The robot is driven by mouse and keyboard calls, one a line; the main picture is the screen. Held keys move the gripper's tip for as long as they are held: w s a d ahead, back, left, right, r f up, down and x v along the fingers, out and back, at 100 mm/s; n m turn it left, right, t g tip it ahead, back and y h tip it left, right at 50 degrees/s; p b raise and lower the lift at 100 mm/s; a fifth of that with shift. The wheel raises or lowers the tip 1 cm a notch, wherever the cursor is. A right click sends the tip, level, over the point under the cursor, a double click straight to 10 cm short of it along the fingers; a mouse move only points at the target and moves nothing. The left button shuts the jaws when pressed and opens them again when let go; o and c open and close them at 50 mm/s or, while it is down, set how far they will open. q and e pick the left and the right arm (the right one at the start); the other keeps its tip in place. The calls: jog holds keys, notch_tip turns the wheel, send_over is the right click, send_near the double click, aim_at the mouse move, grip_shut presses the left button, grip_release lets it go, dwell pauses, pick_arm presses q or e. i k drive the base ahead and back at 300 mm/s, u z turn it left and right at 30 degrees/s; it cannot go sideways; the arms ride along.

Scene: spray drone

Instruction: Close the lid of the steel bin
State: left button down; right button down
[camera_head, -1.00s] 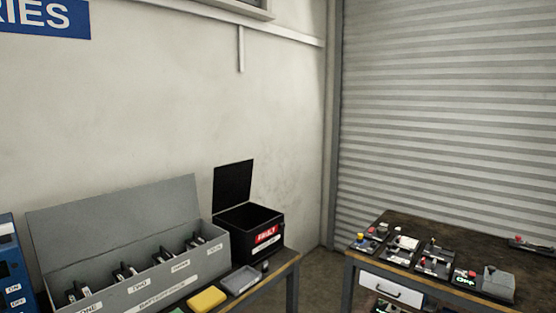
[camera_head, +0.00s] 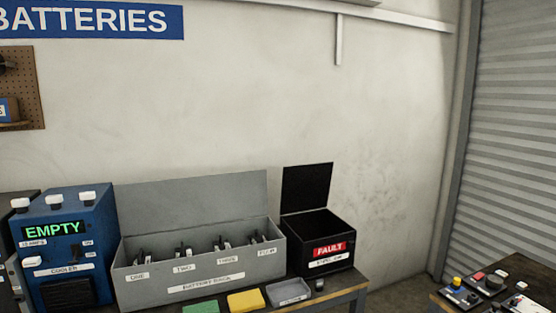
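A black box (camera_head: 318,240) with a red FAULT label stands on the bench at the right end of the grey battery box; it looks like the steel bin. Its black lid (camera_head: 307,188) stands open, upright at the back edge. The inside looks dark, and I cannot tell whether anything lies in it. The small white label under FAULT is too small to read surely. Neither of my grippers is in view.
A long grey battery box (camera_head: 198,281) with a raised lid (camera_head: 190,203) stands left of the bin. A blue cooler (camera_head: 70,245) reading EMPTY is further left. Green (camera_head: 200,307), yellow (camera_head: 245,301) and grey (camera_head: 288,292) pads lie in front. Another table (camera_head: 520,268) is at right.

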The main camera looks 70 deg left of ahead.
aim_at(305, 186)
jog(key=u, duration=0.9)
jog(key=i, duration=0.85)
jog(key=u, duration=0.9)
